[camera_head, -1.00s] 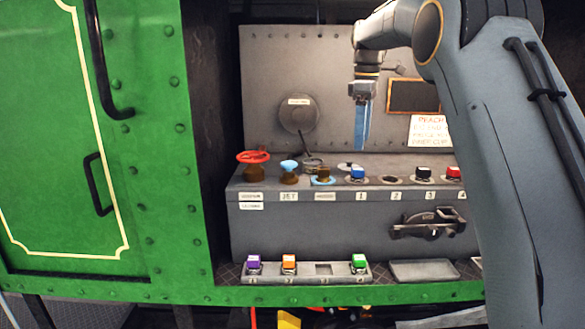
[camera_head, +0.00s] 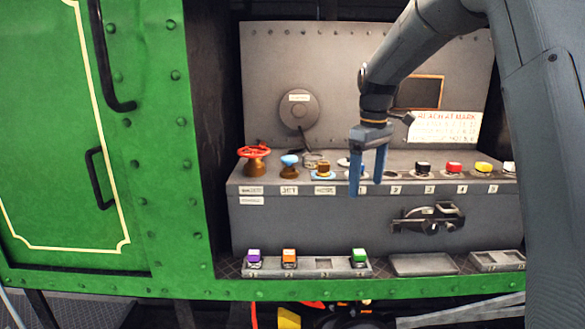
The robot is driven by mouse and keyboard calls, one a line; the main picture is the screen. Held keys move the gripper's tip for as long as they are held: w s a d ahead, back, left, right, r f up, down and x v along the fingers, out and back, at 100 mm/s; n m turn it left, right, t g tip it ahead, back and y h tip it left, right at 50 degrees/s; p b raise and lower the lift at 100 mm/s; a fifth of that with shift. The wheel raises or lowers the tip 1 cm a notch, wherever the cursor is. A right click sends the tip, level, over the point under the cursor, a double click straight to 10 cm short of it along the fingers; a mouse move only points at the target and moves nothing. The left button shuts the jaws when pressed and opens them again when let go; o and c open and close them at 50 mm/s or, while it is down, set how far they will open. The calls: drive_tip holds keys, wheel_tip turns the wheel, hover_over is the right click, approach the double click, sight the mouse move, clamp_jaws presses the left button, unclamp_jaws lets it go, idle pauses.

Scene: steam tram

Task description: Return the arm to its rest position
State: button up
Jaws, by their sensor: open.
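My gripper (camera_head: 366,186) is open, with its two blue fingers pointing down and apart. It holds nothing that I can see. It hangs in front of the grey console (camera_head: 300,226), near its top row. The fingers cover the first numbered place, so I cannot tell what is there. My arm (camera_head: 420,45) reaches in from the upper right and is bent down to the gripper.
A red handwheel (camera_head: 255,153), a blue-topped knob (camera_head: 289,161) and black (camera_head: 423,167), red (camera_head: 453,167) and yellow (camera_head: 483,167) caps line the console top. Purple (camera_head: 254,255), orange (camera_head: 289,255) and green (camera_head: 359,256) caps stand on a low tray (camera_head: 324,264). A green wall (camera_head: 150,150) is at left.

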drive_tip(key=s+f+m, duration=0.2)
drive_tip(key=s+f, duration=0.4)
drive_tip(key=s, duration=0.3)
drive_tip(key=s+f+m+b, duration=0.1)
drive_tip(key=s+f+m, duration=0.2)
drive_tip(key=s+f, duration=0.3)
drive_tip(key=s+f+m+b, duration=0.1)
drive_tip(key=s+f+m, duration=0.2)
drive_tip(key=s, duration=0.9)
wheel_tip(320, 180, down, 4)
drive_tip(key=shift+s+r+t, duration=0.2)
drive_tip(key=shift+s+t, duration=0.2)
